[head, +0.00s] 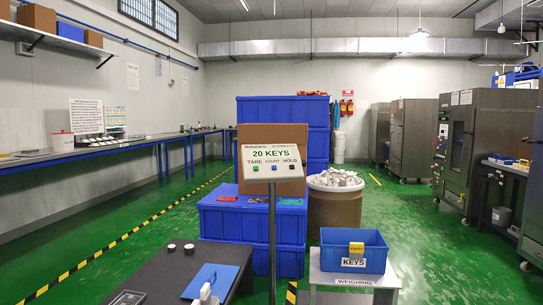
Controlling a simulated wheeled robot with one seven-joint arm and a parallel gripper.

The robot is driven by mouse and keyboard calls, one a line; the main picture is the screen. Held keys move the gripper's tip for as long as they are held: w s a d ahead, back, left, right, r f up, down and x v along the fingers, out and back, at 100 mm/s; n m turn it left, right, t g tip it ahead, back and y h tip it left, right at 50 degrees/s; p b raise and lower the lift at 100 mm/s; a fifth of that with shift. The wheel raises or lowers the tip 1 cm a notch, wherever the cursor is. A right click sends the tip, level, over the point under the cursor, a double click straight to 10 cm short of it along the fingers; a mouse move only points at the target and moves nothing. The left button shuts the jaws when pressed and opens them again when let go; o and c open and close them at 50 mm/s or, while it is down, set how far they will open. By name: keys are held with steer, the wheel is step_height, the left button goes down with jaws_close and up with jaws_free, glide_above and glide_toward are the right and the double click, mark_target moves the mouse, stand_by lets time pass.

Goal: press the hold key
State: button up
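The scale's indicator head (271,157) stands on a grey post in the middle of the head view. Its display (272,153) reads "20 KEYS". Below it are the labels TARE, COUNT and HOLD, with a small button under each. My gripper is not in view, and nothing covers the buttons.
A blue bin marked KEYS (353,250) sits on the weighing stand (355,281) at lower right. A dark bench (160,279) is at lower left. Blue crates (253,222) and a full drum (334,208) stand behind the post. Green floor (398,215) is open at right.

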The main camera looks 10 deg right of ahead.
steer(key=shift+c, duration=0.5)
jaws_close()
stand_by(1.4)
